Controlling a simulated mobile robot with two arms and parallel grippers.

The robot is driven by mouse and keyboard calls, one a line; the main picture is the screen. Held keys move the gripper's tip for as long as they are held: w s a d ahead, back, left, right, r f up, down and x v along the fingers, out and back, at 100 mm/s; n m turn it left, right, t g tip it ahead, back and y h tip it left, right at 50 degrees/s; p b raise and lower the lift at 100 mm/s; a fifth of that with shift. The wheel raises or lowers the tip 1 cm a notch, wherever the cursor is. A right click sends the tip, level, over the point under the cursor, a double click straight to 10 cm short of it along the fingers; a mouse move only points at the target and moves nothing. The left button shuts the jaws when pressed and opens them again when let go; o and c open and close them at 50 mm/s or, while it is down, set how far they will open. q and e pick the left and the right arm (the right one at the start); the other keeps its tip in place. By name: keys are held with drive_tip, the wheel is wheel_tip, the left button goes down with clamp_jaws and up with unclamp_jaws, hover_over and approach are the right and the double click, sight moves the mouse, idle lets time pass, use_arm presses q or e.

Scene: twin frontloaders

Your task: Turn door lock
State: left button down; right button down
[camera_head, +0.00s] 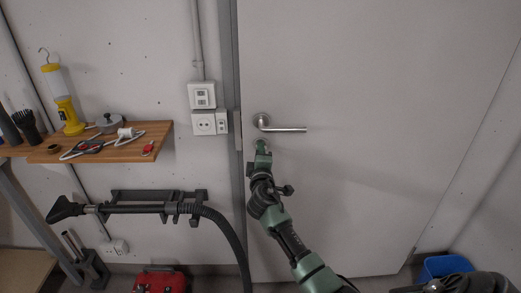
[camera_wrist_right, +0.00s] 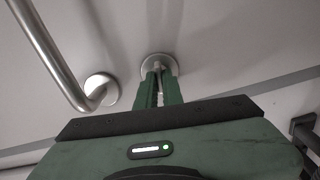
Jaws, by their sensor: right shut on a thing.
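The white door (camera_head: 360,90) fills the right half of the head view and looks closed. Its silver lever handle (camera_head: 280,126) points right; it also shows in the right wrist view (camera_wrist_right: 50,55) at the upper left. The door lock (camera_wrist_right: 157,64) is a round metal plate with a small turn piece, just below the handle. My right gripper (camera_head: 262,148) is at the lock. In the right wrist view its green fingers (camera_wrist_right: 160,84) are closed around the turn piece, which is mostly hidden between them.
A wooden shelf (camera_head: 110,143) with a yellow lamp (camera_head: 65,103) and small tools is at the left. Wall sockets (camera_head: 204,123) sit beside the door frame. A vacuum hose (camera_head: 222,222) hangs below. A red case (camera_head: 160,281) and a blue bin (camera_head: 446,266) stand low down.

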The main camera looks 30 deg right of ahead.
drive_tip(key=shift+n, duration=0.8)
drive_tip(key=c, duration=1.6)
unclamp_jaws()
drive_tip(key=shift+o, duration=0.2)
drive_tip(key=v, duration=0.8)
drive_tip(key=shift+w, duration=0.15)
